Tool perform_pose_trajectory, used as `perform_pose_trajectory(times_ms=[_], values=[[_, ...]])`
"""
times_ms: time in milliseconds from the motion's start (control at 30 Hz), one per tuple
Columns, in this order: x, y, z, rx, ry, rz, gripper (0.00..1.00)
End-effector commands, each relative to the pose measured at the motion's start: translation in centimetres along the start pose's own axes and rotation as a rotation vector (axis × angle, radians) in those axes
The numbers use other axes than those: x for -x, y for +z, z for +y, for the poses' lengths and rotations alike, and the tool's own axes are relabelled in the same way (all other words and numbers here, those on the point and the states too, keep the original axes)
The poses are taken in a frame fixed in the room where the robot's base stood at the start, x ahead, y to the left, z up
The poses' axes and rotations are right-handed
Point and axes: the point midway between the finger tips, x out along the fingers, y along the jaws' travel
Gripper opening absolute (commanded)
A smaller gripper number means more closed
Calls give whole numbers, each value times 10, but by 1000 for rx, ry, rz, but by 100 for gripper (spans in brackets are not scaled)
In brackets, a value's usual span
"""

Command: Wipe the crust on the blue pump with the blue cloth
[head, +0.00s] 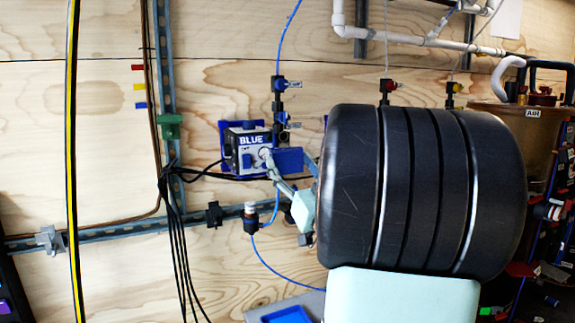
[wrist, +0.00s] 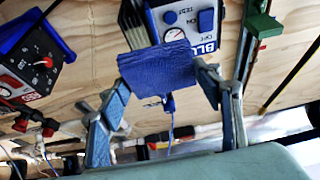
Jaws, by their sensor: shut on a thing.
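The blue pump (head: 240,146), a white and blue box labelled BLUE, is mounted on the plywood wall in the head view. It shows upside down at the top of the wrist view (wrist: 204,42). The blue cloth (wrist: 158,68) is held between the fingers of my gripper (wrist: 165,85), which is shut on it. In the head view the cloth (head: 288,159) overlaps the pump's lower right side; I cannot tell whether they touch. I cannot make out any crust; the cloth and fingers hide part of the pump.
Blue tubing and valves (head: 280,84) run just right of the pump. Black cables (head: 180,235) hang to its left, near a metal rail (head: 120,231). A box with a red knob (wrist: 35,70) is at the left of the wrist view. A blue tray (head: 288,315) lies below.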

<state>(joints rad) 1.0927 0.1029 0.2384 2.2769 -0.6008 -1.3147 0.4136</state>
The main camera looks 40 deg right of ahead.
Motion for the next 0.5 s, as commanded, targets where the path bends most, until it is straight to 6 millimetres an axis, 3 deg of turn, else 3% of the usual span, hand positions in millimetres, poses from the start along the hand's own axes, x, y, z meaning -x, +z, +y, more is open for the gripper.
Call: perform_pose_trajectory(times_ms=[300,500], values=[[2,-1,1,1,1,1,40],[15,-6,0,3,1,2,40]])
